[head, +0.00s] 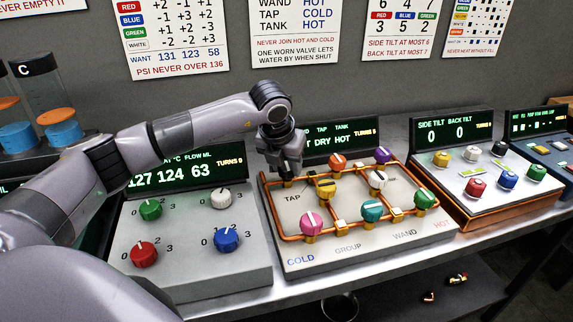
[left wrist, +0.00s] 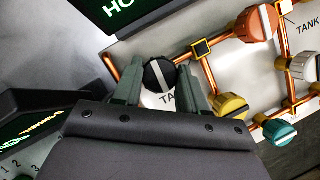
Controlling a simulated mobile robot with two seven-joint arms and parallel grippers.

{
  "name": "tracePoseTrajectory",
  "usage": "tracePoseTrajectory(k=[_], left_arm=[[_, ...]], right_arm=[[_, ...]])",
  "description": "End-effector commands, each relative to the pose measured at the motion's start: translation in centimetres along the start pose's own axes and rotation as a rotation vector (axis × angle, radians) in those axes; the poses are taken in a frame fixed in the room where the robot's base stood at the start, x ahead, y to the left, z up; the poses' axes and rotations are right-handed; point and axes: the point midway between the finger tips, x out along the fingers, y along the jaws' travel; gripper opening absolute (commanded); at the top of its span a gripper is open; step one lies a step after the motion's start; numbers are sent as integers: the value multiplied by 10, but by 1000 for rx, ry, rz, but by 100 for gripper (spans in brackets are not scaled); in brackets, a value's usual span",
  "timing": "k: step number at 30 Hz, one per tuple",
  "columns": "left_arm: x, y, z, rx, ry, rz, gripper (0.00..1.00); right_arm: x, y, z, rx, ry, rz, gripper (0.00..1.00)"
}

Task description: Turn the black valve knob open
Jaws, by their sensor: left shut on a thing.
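The black valve knob (left wrist: 159,74) shows in the left wrist view, with a white pointer line across its face, on the pipe board (head: 342,254). My left gripper (left wrist: 163,86) has one finger on each side of this knob and is shut on it. In the head view my left gripper (head: 290,168) comes down at the back left corner of the board, above the TAP label, and hides the black knob. My right gripper is in neither view.
Close by on the board's copper pipes are a yellow knob (head: 326,187), an orange knob (left wrist: 256,25), a white knob (head: 377,179) and a pink knob (head: 311,222). A display (head: 343,138) stands behind. Panels with coloured knobs flank the board.

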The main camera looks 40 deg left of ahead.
Motion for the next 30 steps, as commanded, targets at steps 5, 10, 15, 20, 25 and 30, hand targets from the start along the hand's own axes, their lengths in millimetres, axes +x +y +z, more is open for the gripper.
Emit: tracePoseTrajectory(k=[5,10,15,20,25,30], left_arm=[[2,1,0,99,-1,-42,11],[1,2,0,235,-2,-100,11],[0,3,1,384,-2,-162,11],[0,3,2,524,-3,-221,11],[-1,4,3,671,-3,-283,11],[-1,4,3,821,-3,-344,11]], right_arm=[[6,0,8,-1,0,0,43],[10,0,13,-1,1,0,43],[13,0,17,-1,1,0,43],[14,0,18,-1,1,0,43],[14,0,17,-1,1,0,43],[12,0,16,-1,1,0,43]])
